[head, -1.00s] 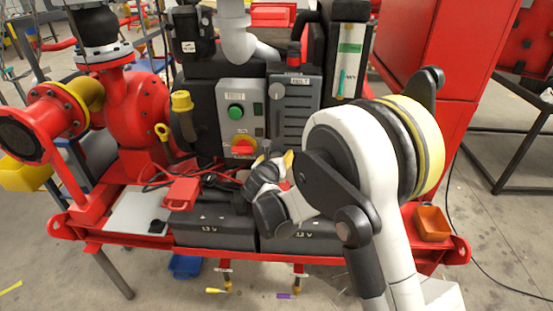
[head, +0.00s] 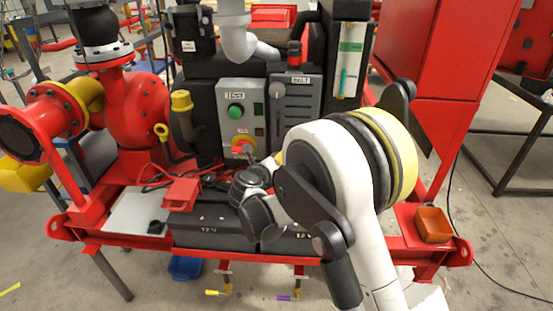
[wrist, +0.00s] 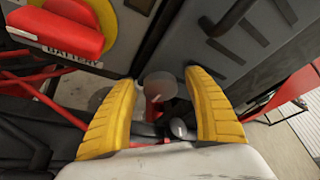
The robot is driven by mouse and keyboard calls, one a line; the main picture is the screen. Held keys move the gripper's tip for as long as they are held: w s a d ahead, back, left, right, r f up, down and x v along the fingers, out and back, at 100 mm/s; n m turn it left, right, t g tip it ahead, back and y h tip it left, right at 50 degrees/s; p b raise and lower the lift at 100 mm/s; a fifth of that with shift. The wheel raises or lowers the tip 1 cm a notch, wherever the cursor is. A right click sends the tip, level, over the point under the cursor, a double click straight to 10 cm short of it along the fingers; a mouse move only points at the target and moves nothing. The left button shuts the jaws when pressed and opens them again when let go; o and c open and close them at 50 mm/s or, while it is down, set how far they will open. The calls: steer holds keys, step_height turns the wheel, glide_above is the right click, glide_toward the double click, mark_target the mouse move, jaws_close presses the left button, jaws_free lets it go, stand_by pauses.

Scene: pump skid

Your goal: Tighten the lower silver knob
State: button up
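A grey round knob (head: 276,91) sits high on the grey slotted panel in the head view. In the wrist view a round, dull grey knob-like disc (wrist: 160,86) lies beyond and between my fingertips, with a small shiny silver ball (wrist: 178,128) below it. I cannot tell for certain which of these is the lower silver knob. My gripper (wrist: 163,78) is open, its two yellow fingers apart with no visible contact on the disc. In the head view my gripper (head: 266,161) is at the lower panel edge, largely hidden by my wrist.
A red rotary handle on a yellow disc (head: 243,148) is close left of my gripper; it also shows in the wrist view (wrist: 58,30). Black batteries (head: 212,229) and cables lie below. An orange bin (head: 433,224) stands at right.

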steer(key=v, duration=1.2)
steer(key=shift+r, duration=0.1)
steer(key=s+d+r+n+t+y, duration=0.15)
steer(key=r+n+y, duration=0.25)
steer(key=r+n, duration=0.55)
steer(key=d+r+n+t+y, duration=0.35)
steer(key=r+n, duration=0.25)
steer(key=r, duration=0.7)
steer(key=s+d+f+n+g+h, duration=0.1)
steer(key=s+d+f+n+g, duration=0.5)
steer(key=s+d+f, duration=0.3)
steer(key=s+d+f+n+g+h, duration=0.2)
steer(key=s+d+f+n+g, duration=0.3)
steer(key=s, duration=1.2)
steer(key=d+f+n, duration=0.4)
steer(key=d, duration=0.1)
steer(key=shift+s+d+f+g, duration=0.15)
steer(key=shift+s+d+g, duration=0.1)
steer(key=shift+d+g, duration=0.15)
